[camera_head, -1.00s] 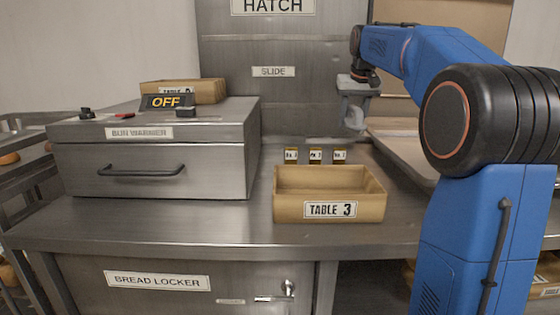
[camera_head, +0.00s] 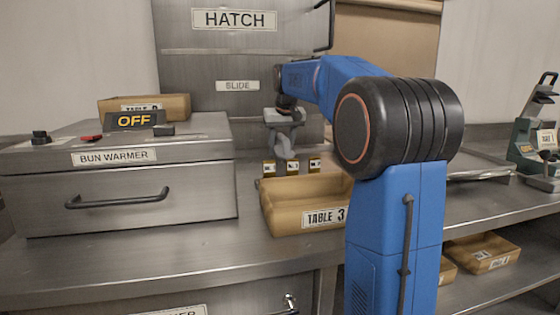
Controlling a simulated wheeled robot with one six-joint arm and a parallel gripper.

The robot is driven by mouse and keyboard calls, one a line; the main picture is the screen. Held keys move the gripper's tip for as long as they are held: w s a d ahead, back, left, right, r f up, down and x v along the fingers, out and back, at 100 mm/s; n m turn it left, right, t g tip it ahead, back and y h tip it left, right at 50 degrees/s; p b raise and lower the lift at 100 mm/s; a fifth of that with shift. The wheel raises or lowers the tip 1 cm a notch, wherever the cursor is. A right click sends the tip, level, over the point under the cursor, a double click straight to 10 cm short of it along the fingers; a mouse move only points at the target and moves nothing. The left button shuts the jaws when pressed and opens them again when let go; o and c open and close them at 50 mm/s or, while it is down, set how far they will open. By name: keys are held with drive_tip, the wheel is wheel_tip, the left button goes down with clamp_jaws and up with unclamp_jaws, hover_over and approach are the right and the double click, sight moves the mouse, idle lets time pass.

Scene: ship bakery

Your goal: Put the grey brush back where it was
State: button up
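I see no grey brush in this view. My gripper (camera_head: 284,146) hangs at the end of my blue arm, above the back of the counter, behind the Table 3 box. It is small and partly blurred here, and I cannot make out whether its fingers are apart or hold anything. The tan Table 3 box (camera_head: 322,217) stands on the steel counter (camera_head: 215,262), partly hidden by my arm. Its inside looks empty where it shows.
Small labelled blocks (camera_head: 291,167) stand behind the Table 3 box. A tray (camera_head: 480,172) and a green device (camera_head: 533,143) are at right. Tan boxes (camera_head: 485,252) lie on the lower shelf.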

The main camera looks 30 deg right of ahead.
sight(284, 137)
drive_tip(key=shift+f, duration=2.15)
drive_tip(key=shift+f, duration=0.1)
drive_tip(key=o, duration=1)
drive_tip(key=v, duration=1.2)
drive_tip(key=shift+s, duration=0.1)
drive_tip(key=shift+s, duration=0.1)
